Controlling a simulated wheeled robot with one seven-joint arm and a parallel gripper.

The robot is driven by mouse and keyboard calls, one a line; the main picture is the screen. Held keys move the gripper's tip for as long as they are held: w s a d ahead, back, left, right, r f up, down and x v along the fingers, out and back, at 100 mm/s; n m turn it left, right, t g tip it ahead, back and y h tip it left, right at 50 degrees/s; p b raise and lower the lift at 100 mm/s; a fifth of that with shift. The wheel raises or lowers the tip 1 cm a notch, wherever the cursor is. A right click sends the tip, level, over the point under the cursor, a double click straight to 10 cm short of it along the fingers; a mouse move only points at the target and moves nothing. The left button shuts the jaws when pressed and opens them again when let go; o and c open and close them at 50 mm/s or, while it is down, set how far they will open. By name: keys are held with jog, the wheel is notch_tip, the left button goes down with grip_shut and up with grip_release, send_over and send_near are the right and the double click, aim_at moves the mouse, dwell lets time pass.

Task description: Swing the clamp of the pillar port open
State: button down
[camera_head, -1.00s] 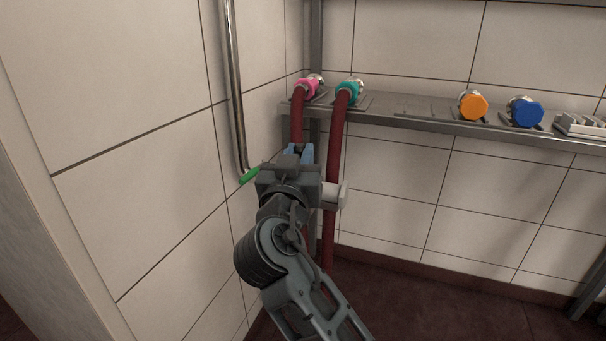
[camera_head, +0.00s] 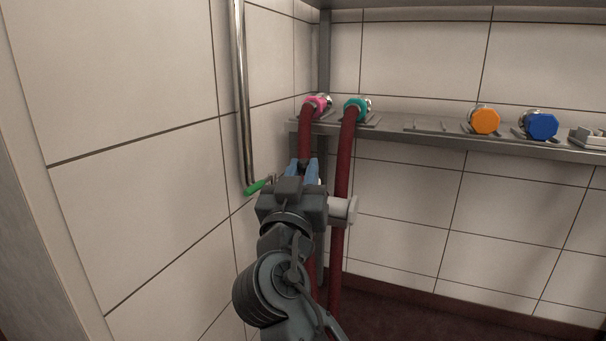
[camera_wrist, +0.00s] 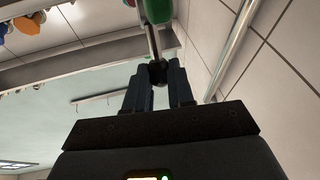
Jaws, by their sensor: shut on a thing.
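In the wrist view, a black ball knob (camera_wrist: 158,73) sits between the fingertips of my gripper (camera_wrist: 160,76), at the end of a thin metal lever (camera_wrist: 152,38). The lever runs up to a green part (camera_wrist: 157,10), cut off by the top edge. In the head view, my gripper (camera_head: 303,168) is in front of the pink-collared hose, right of a green piece (camera_head: 257,187) near the lower end of a chrome pipe (camera_head: 242,100). The knob and most of the port are hidden there behind my gripper. I cannot tell how far open the clamp stands.
Two dark red hoses with pink (camera_head: 316,104) and teal (camera_head: 356,108) collars hang from the steel shelf (camera_head: 450,142). Orange (camera_head: 485,121) and blue (camera_head: 541,125) caps are further right. The tiled wall is close on the left; the space below the shelf at right is clear.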

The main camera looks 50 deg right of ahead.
jog(key=c, duration=1)
grip_release()
jog(key=v, duration=0.7)
jog(key=shift+s+a+f, duration=0.15)
jog(key=shift+a, duration=0.15)
